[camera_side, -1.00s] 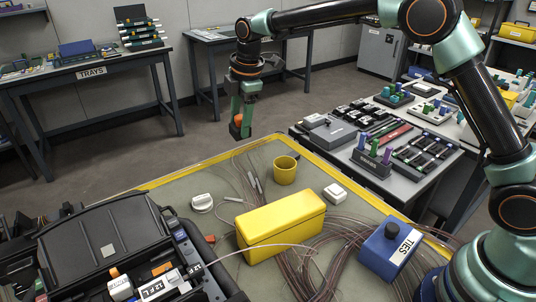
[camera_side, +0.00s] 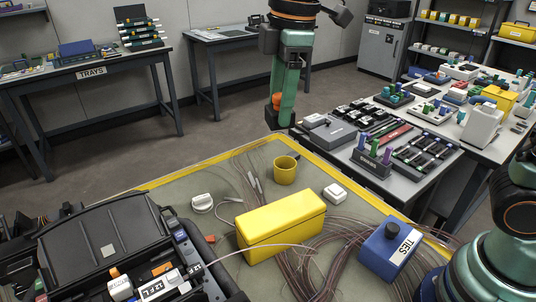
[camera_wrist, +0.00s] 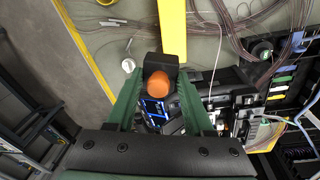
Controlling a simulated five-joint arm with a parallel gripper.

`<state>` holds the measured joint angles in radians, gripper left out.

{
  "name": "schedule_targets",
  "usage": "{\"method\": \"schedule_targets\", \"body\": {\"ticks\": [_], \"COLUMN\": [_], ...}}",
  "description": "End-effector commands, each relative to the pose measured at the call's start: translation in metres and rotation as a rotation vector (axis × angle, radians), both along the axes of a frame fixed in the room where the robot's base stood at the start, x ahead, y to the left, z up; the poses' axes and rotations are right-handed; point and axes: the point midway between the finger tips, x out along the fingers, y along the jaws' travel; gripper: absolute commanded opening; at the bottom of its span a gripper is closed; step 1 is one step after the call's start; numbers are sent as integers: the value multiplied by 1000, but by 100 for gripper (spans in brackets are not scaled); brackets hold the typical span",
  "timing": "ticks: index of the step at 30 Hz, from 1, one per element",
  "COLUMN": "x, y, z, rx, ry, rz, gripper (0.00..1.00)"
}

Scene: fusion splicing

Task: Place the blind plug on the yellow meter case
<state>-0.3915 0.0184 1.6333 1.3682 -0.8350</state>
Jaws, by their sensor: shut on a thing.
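My gripper (camera_side: 283,112) hangs in the air beyond the far edge of the work mat. It is shut on an orange piece (camera_side: 276,98), which I take as the blind plug. In the wrist view the orange rounded end (camera_wrist: 161,84) shows between the two green fingers. A dark block shows right beside it; I cannot tell whether it is part of the plug. The yellow meter case (camera_side: 282,226) is a long yellow box lying in the middle of the mat. In the wrist view it is a yellow bar (camera_wrist: 172,26) ahead of the fingertips. Nothing rests on its top.
A yellow cup (camera_side: 285,170) stands behind the case, with a white knob (camera_side: 202,202) to its left and a white box (camera_side: 334,192) to its right. A blue TIES box (camera_side: 390,246) stands at right. Loose fibres surround the case. A black open case (camera_side: 105,250) fills the lower left.

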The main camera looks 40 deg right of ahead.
Motion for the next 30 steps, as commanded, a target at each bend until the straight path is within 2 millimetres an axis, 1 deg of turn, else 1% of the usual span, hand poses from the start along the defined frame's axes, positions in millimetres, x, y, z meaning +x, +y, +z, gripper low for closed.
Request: {"method": "schedule_targets", "body": {"ticks": [1,4,7,11,21,25,27,30], "x": [-6,-13,-16,-16,-16,-16,-15,-15], "y": [0,-1,-1,-1,-1,-1,-1,-1], "z": [2,2,-9,-37,-120,-142,-149,-155], "rx": [2,2,0,-1,-2,0,0,0], "ry": [0,5,11,14,13,11,10,9], "rz": [-6,-19,-22,-22,-21,-21,-21,-21], "gripper": [0,0,0,0,0,0,0,0]}}
